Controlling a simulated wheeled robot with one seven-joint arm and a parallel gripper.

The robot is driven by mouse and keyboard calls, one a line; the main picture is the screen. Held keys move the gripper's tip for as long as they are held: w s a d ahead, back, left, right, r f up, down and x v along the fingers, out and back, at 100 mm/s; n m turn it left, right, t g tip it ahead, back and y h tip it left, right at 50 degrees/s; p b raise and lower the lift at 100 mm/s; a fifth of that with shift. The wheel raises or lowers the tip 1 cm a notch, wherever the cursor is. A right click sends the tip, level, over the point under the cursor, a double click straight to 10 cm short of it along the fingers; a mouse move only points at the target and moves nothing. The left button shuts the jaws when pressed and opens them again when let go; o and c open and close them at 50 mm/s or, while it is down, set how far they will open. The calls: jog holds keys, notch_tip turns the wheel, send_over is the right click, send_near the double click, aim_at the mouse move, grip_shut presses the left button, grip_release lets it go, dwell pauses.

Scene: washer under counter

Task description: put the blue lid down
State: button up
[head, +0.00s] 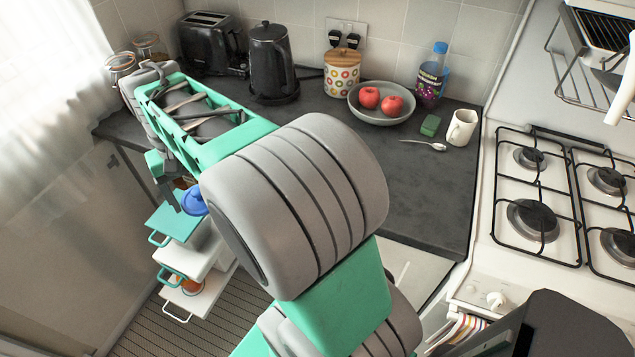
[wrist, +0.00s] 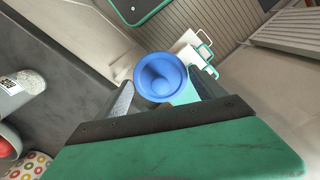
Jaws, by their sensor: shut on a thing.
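The round blue lid (wrist: 160,77) is between the two fingers of my gripper (wrist: 167,84) in the wrist view, and the gripper is shut on it. Its round, dished face shows, with a raised middle. In the head view the lid (head: 190,201) is partly hidden by my arm, and my gripper (head: 168,190) holds it left of the dark counter's front edge, above a stack of white and green pieces with handles (head: 178,222). I cannot tell whether the lid touches anything below.
The dark counter (head: 430,190) has free room at its front right. A gas stove (head: 508,262) is at right.

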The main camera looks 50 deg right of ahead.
jog(key=s+d+r+m, duration=0.3)
jog(key=s+d+m, duration=0.7)
jog(key=s+d, duration=0.45)
jog(key=s+d+r+m, duration=0.1)
jog(key=s+d+m, duration=0.1)
jog(key=s+m, duration=0.4)
jog(key=s+d+r+m, duration=0.15)
jog(key=s+m, duration=0.25)
jog(key=s, duration=0.5)
jog(key=p, duration=0.3)
send_over(396, 195)
notch_tip(396, 195, down, 10)
jog(key=shift+w, duration=0.1)
notch_tip(396, 195, down, 4)
jog(key=shift+d+r+p, duration=0.1)
jog(key=shift+r+p, duration=0.15)
jog(key=shift+p, duration=0.15)
jog(key=shift+f, duration=0.1)
